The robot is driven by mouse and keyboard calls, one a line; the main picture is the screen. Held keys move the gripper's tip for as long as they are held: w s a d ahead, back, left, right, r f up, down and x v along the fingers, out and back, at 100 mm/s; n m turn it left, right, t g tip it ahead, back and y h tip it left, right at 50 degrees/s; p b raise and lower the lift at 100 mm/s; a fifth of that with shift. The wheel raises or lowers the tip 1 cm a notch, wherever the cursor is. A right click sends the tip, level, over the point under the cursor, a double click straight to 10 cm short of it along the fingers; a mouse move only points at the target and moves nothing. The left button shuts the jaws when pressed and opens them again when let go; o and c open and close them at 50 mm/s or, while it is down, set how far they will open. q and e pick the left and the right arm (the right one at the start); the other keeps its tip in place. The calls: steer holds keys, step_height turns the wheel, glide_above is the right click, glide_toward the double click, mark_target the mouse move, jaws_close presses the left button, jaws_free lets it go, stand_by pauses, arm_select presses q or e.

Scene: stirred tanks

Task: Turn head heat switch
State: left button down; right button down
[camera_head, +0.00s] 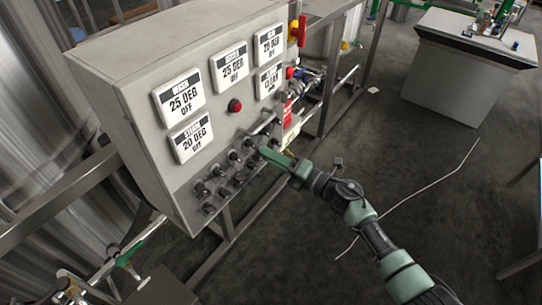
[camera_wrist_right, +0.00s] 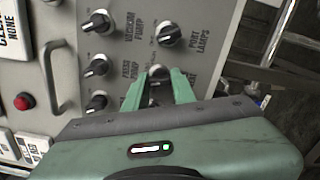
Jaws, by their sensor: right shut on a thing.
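A grey control box (camera_head: 135,125) carries rows of black rotary switches on its front, in the lower right part. My right gripper (camera_head: 264,150), with green fingers, reaches the panel at the right end of these switches. In the right wrist view its fingers (camera_wrist_right: 158,82) are shut on a rotary switch (camera_wrist_right: 158,72) below the port lamps switch (camera_wrist_right: 170,33). The label of the held switch is mostly hidden by the fingers, so I cannot read it. The vacuum pump switch (camera_wrist_right: 98,22) is up and to the left of it. My left gripper is not in view.
The box has several white displays (camera_head: 179,96) and a red button (camera_head: 235,105). A metal handle (camera_wrist_right: 52,75) stands out left of the switches. Pipes and valves (camera_head: 300,75) are close on the right. Open floor (camera_head: 430,200) lies to the right; a grey cabinet (camera_head: 460,75) stands beyond.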

steer(key=c, duration=1.2)
jaws_free()
steer(key=shift+o, duration=0.2)
steer(key=shift+d, duration=0.1)
steer(key=b+v, duration=0.1)
steer(key=v, duration=0.6)
steer(key=shift+s+d, duration=0.2)
steer(key=shift+d, duration=0.1)
steer(key=shift+f, duration=0.1)
